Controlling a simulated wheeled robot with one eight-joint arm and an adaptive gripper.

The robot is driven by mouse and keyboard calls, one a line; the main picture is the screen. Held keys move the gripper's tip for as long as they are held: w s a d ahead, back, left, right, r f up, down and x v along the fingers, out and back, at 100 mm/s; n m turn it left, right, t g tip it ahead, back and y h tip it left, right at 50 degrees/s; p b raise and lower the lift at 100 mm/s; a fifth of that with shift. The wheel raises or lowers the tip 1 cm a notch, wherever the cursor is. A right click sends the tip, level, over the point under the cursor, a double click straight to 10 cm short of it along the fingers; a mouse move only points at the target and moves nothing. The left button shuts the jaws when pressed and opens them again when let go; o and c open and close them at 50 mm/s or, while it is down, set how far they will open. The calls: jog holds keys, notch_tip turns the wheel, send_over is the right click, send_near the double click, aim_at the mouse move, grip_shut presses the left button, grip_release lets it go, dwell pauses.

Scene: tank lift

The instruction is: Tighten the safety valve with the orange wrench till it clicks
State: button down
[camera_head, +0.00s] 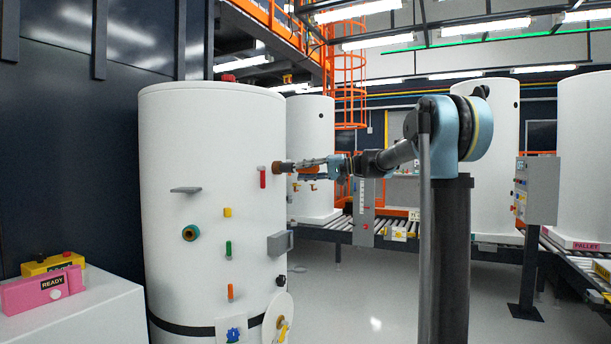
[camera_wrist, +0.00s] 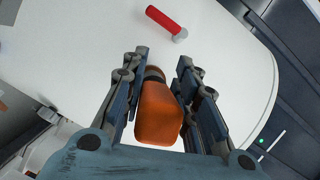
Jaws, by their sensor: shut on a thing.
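My gripper (camera_head: 322,166) reaches left to the upper right side of the white tank (camera_head: 200,140). In the wrist view its fingers (camera_wrist: 157,70) are shut on the orange wrench (camera_wrist: 158,114), one on each side of the handle. The far end of the wrench is hidden. In the head view a small brown fitting (camera_head: 277,167) sits on the tank in line with the gripper; it looks like the safety valve. I cannot tell whether the wrench is seated on it. A red handle (camera_head: 262,177) is just left of the fitting, also in the wrist view (camera_wrist: 164,19).
A white counter (camera_head: 90,310) with a pink READY box (camera_head: 45,292) stands at left. A grey control panel (camera_head: 536,190) stands right. The floor between is clear.

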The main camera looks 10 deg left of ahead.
jog(key=shift+s+r, duration=0.1)
jog(key=shift+s, duration=0.05)
dwell(0.4)
jog(key=s+d, duration=0.3)
jog(key=d, duration=0.5)
jog(key=s+d, duration=0.3)
jog(key=d, duration=0.5)
jog(key=shift+d, duration=0.3)
